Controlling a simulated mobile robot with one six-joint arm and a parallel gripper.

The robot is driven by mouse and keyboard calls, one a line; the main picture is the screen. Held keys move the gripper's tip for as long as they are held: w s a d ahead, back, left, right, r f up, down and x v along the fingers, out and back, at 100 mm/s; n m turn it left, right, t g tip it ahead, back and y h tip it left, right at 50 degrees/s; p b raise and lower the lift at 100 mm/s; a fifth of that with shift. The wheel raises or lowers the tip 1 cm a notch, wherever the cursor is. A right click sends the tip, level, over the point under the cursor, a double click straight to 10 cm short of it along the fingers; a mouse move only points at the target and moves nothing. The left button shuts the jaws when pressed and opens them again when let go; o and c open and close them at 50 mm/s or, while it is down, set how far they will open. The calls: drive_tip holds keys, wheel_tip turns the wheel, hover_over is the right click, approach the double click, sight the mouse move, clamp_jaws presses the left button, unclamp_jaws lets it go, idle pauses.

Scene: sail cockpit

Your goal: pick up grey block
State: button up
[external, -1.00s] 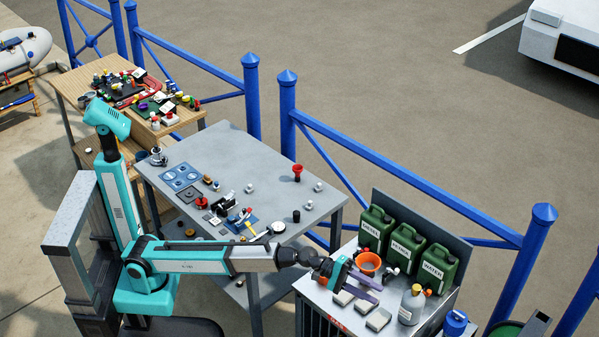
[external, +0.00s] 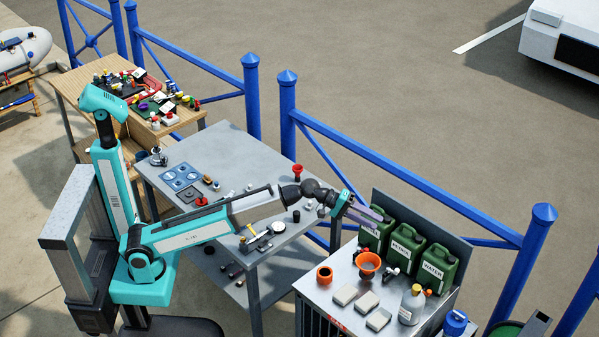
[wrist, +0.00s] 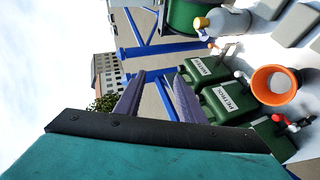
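Three pale grey blocks lie flat in a slanting row on the cabinet top in the external view: a left block (external: 345,294), a middle block (external: 366,301) and a right block (external: 378,319). I cannot tell which one the task names. In the wrist view, grey blocks (wrist: 297,22) show at the top right corner, partly cut off. My gripper (external: 383,221) is raised above and behind the blocks, near the green cans. Its purple fingers are apart with nothing between them in the wrist view (wrist: 160,76).
Green cans (external: 405,244) stand along the cabinet's back panel. An orange bowl (external: 369,263), a smaller orange cup (external: 324,275) and a grey bottle (external: 411,304) stand around the blocks. A grey table (external: 232,150) with small parts is to the left. Blue railings (external: 430,195) run behind.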

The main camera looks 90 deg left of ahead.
drive_tip(key=s+a+f+m+g+y+p, duration=0.1)
drive_tip(key=s+a+f+g+y+p, duration=0.15)
drive_tip(key=a, duration=0.75)
drive_tip(key=s+a+f+m+g+y+p, duration=0.1)
drive_tip(key=s+a+f, duration=0.25)
drive_tip(key=a, duration=0.55)
drive_tip(key=m+g+p, duration=0.2)
drive_tip(key=g+p, duration=0.8)
drive_tip(key=p, duration=0.1)
hover_over(250, 185)
wheel_tip(250, 185, down, 8)
drive_tip(key=shift+d+r+y+b, duration=0.15)
drive_tip(key=shift+y+b, duration=0.15)
drive_tip(key=shift+y, duration=0.15)
drive_tip(key=shift+w, duration=0.1)
drive_tip(key=shift+f+b, duration=2.75)
drive_tip(key=shift+f, duration=1.55)
drive_tip(key=shift+f, duration=0.1)
